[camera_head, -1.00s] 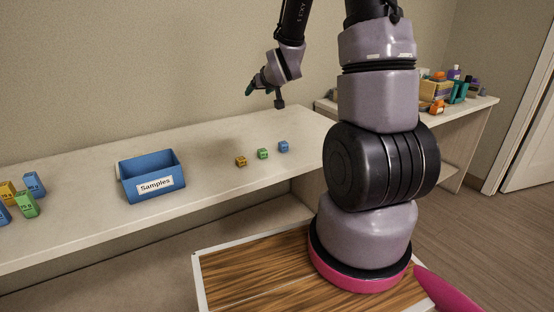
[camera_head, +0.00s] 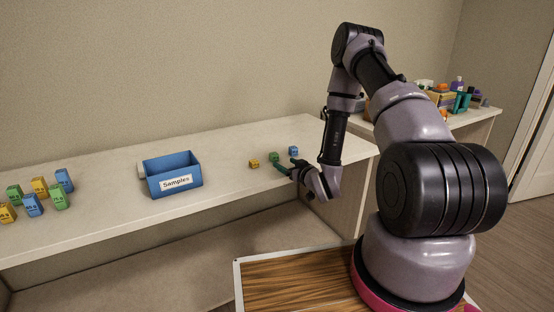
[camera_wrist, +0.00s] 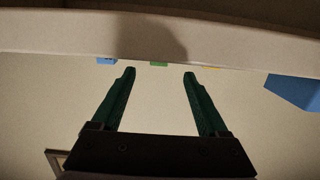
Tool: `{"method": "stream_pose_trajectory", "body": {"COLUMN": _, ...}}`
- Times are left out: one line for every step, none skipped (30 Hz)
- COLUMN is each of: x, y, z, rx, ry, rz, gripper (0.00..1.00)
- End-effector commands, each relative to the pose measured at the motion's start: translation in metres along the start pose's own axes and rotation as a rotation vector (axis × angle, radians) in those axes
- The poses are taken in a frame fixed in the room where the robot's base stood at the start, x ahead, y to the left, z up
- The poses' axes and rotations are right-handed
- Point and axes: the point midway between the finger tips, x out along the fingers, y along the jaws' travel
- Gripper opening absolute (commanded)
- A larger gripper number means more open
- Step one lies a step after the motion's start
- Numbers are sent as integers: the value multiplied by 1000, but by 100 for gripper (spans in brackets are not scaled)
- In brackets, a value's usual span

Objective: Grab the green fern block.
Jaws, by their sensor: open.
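The green fern block (camera_head: 274,156) is a small cube on the shelf top, in the middle of a row of three. It also shows in the wrist view (camera_wrist: 159,64), partly hidden behind the shelf edge and lying between the two fingertips in the picture. My gripper (camera_head: 284,169) is at the shelf's front edge, just in front of the green block, with dark green fingers pointing toward it. In the wrist view my gripper (camera_wrist: 160,74) is open with nothing between the fingers. I cannot tell the exact gap to the block.
A blue block (camera_head: 293,150) stands right of the green one and a yellow block (camera_head: 254,164) left of it. A blue "Samples" box (camera_head: 174,184) stands farther left. Several larger labelled blocks (camera_head: 40,187) are at far left. The shelf edge (camera_wrist: 60,35) spans the wrist view's top.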

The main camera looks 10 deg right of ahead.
Motion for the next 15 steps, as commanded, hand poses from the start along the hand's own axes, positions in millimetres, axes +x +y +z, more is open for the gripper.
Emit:
{"method": "stream_pose_trajectory", "body": {"x": 10, "y": -1, "z": -1, "rx": -3, "ry": 3, "rz": -3, "gripper": 77}}
{"method": "stream_pose_trajectory", "body": {"x": 14, "y": 0, "z": -1, "rx": -3, "ry": 2, "rz": -1, "gripper": 77}}
{"method": "stream_pose_trajectory", "body": {"x": 20, "y": 0, "z": -1, "rx": -4, "ry": 2, "rz": -1, "gripper": 77}}
{"method": "stream_pose_trajectory", "body": {"x": 23, "y": 0, "z": 0, "rx": -3, "ry": 1, "rz": -1, "gripper": 77}}
{"method": "stream_pose_trajectory", "body": {"x": 26, "y": 0, "z": -1, "rx": -3, "ry": 1, "rz": -1, "gripper": 77}}
{"method": "stream_pose_trajectory", "body": {"x": 29, "y": 0, "z": -1, "rx": -3, "ry": 1, "rz": 0, "gripper": 77}}
{"method": "stream_pose_trajectory", "body": {"x": 31, "y": 0, "z": -1, "rx": -2, "ry": 1, "rz": 0, "gripper": 77}}
{"method": "stream_pose_trajectory", "body": {"x": 32, "y": 0, "z": -1, "rx": -2, "ry": 0, "rz": 0, "gripper": 77}}
{"method": "stream_pose_trajectory", "body": {"x": 35, "y": 0, "z": -1, "rx": -2, "ry": 0, "rz": 0, "gripper": 77}}
{"method": "stream_pose_trajectory", "body": {"x": 38, "y": 0, "z": -1, "rx": -2, "ry": 1, "rz": -1, "gripper": 77}}
{"method": "stream_pose_trajectory", "body": {"x": 42, "y": 0, "z": -2, "rx": -3, "ry": 2, "rz": -1, "gripper": 77}}
{"method": "stream_pose_trajectory", "body": {"x": 47, "y": 0, "z": -2, "rx": -3, "ry": 1, "rz": -1, "gripper": 77}}
{"method": "stream_pose_trajectory", "body": {"x": 52, "y": 0, "z": -2, "rx": -3, "ry": 2, "rz": -2, "gripper": 77}}
{"method": "stream_pose_trajectory", "body": {"x": 58, "y": -1, "z": -2, "rx": -4, "ry": 2, "rz": -3, "gripper": 77}}
{"method": "stream_pose_trajectory", "body": {"x": 64, "y": 0, "z": -3, "rx": -4, "ry": 1, "rz": -2, "gripper": 77}}
